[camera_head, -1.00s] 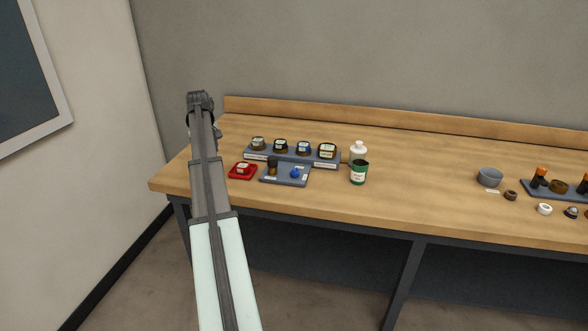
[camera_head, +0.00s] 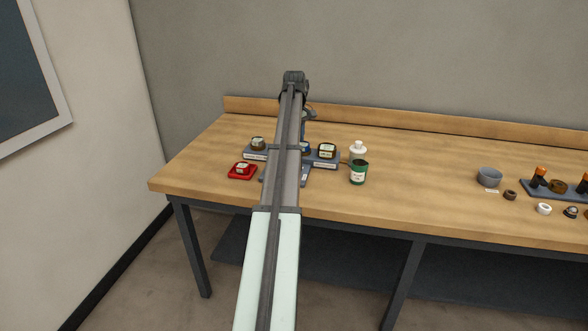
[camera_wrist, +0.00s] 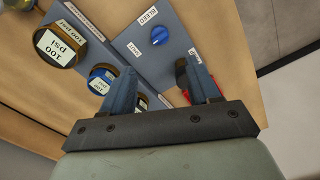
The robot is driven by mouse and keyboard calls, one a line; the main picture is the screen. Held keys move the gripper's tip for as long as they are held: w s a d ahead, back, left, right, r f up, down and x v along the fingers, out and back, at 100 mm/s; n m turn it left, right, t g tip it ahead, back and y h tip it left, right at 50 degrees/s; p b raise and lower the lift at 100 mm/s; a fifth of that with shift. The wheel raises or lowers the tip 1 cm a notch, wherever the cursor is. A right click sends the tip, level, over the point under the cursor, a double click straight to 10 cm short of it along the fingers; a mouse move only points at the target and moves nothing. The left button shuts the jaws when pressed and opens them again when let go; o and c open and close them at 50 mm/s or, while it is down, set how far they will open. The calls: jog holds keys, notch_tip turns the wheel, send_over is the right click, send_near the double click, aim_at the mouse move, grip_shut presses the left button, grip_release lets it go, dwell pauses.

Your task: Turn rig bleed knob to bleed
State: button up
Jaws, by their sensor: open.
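In the wrist view the rig's bleed knob (camera_wrist: 159,36) is a round blue knob on a grey-blue plate (camera_wrist: 180,22). A white label reading BLEED (camera_wrist: 148,13) is above it, and another small label (camera_wrist: 134,50) is to its left. Which way the knob points is too small to tell. My gripper (camera_wrist: 162,62) is open and empty, its two fingers apart; the knob appears beyond the fingertips, untouched as far as I can see. In the head view my arm covers the knob and most of the plate (camera_head: 304,180).
A stand with several gauge-like caps, including a 100 psi one (camera_wrist: 58,45), is beside the plate. A dark cylinder (camera_wrist: 181,72) is by my right finger.

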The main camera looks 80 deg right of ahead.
notch_tip(320, 180, down, 13)
jog(key=shift+r, duration=0.1)
dwell(0.4)
jog(key=c, duration=1)
